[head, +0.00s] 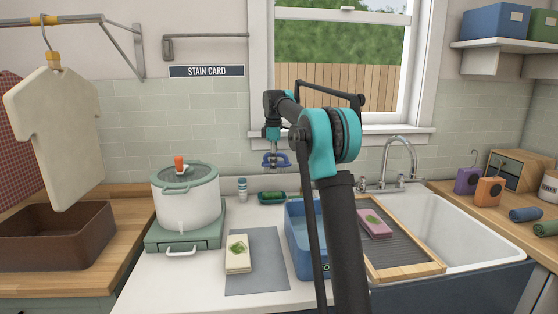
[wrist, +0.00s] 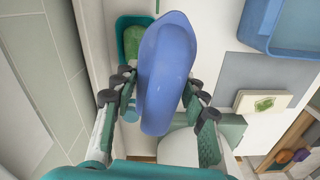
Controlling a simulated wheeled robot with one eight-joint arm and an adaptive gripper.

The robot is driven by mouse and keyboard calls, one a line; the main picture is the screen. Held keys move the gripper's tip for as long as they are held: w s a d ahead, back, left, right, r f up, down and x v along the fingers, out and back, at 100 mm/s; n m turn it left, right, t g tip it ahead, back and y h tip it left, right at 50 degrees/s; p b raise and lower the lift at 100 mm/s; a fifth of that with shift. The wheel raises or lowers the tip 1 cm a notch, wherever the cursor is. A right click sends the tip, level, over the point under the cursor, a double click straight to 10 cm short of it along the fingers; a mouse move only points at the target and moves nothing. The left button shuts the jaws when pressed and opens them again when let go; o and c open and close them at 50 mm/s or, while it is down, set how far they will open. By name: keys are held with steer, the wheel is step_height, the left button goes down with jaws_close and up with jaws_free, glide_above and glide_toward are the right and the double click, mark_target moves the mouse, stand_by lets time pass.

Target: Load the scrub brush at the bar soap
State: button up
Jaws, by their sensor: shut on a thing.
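My gripper (head: 274,148) is shut on the blue scrub brush (head: 276,161), held in the air in front of the tiled wall. In the wrist view the brush (wrist: 163,70) lies between the two fingers of my gripper (wrist: 156,99). The green bar soap (head: 271,196) lies in a dark green dish (head: 284,200) on the counter, below the brush in the head view and clearly apart from it. In the wrist view the soap (wrist: 134,82) and dish (wrist: 123,27) are partly hidden behind the brush and a finger. The bristles cannot be made out clearly.
A small bottle (head: 242,188) stands left of the dish, and a white pot (head: 187,200) further left. A blue basin (head: 297,254) is in front, right of a grey mat (head: 262,280) with a stained cream cloth (head: 238,264). A washboard (head: 405,245) with a pink cloth (head: 379,231) lies by the sink.

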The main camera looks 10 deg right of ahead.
glide_above(269, 192)
step_height(269, 192, down, 5)
steer(key=shift+s+f, duration=0.1)
steer(key=shift+f, duration=2.65)
steer(key=shift+f, duration=0.55)
step_height(269, 192, up, 7)
stand_by(0.9)
steer(key=shift+d, duration=0.1)
stand_by(0.4)
